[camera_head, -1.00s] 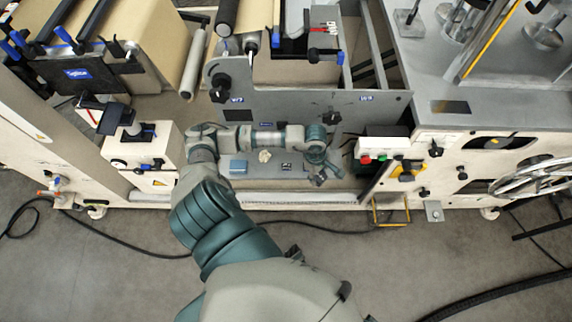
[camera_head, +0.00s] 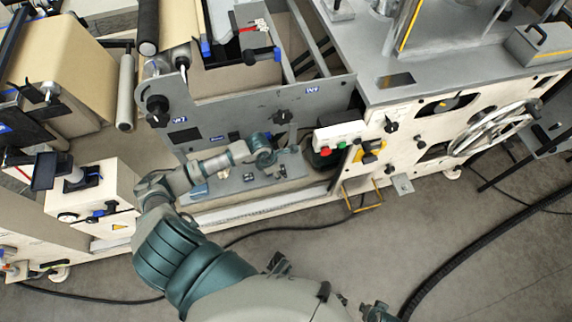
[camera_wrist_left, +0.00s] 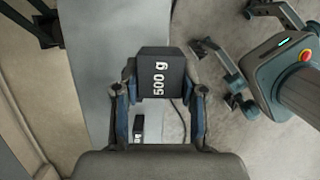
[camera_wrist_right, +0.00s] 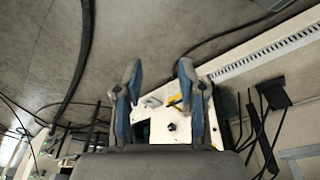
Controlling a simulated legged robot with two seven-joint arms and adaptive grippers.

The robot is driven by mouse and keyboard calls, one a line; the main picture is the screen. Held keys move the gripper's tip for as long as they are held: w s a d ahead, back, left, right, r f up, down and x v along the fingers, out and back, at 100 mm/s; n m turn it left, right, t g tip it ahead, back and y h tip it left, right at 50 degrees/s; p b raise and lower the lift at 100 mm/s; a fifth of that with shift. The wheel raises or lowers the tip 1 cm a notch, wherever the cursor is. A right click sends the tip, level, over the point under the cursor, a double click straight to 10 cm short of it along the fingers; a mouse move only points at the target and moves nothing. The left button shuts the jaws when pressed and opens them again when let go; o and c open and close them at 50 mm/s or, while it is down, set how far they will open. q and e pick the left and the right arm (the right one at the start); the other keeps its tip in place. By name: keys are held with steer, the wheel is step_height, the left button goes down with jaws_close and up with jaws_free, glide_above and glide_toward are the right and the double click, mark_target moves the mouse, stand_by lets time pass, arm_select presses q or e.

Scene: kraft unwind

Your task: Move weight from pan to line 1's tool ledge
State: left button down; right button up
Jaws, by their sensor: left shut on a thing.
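The weight (camera_wrist_left: 160,78), a dark block marked "500 g", is between the fingers of my left gripper (camera_wrist_left: 164,92). The gripper is shut on it, and the marked face looks toward the wrist camera. In the head view my left gripper (camera_head: 282,155) is small, beside the grey panel and above the grey ledge (camera_head: 225,187); the weight cannot be made out there. My right gripper (camera_wrist_right: 160,75) is open and empty in the right wrist view, over the floor and a machine side. I cannot identify the pan in these frames.
A small blue item (camera_head: 198,190) lies on the ledge. A white button box (camera_head: 338,136) with red and green buttons stands right of my left gripper. A dark labelled block (camera_wrist_left: 138,126) shows below the weight. A yellow frame (camera_head: 362,195) stands by the floor. Black cables cross the floor.

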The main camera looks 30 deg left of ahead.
arm_select(q)
glide_above(290, 168)
steer(key=s, duration=0.1)
steer(key=shift+a+f+b, duration=0.2)
steer(key=shift+b, duration=0.1)
steer(key=shift+w+d+f, duration=0.1)
steer(key=shift+w+d, duration=0.2)
steer(key=shift+w, duration=0.05)
step_height(290, 168, down, 3)
steer(key=shift+s+a+f+b, duration=0.1)
steer(key=shift+a+b, duration=0.05)
steer(key=shift+b, duration=0.25)
steer(key=shift+a+f, duration=0.1)
steer(key=shift+a, duration=0.2)
steer(key=c, duration=0.9)
jaws_free()
steer(key=shift+o, duration=1.2)
steer(key=shift+d, duration=0.25)
arm_select(e)
steer(key=r, duration=0.2)
steer(key=d+r, duration=0.1)
steer(key=r, duration=0.1)
steer(key=shift+s+r, duration=0.1)
steer(key=shift+s, duration=0.3)
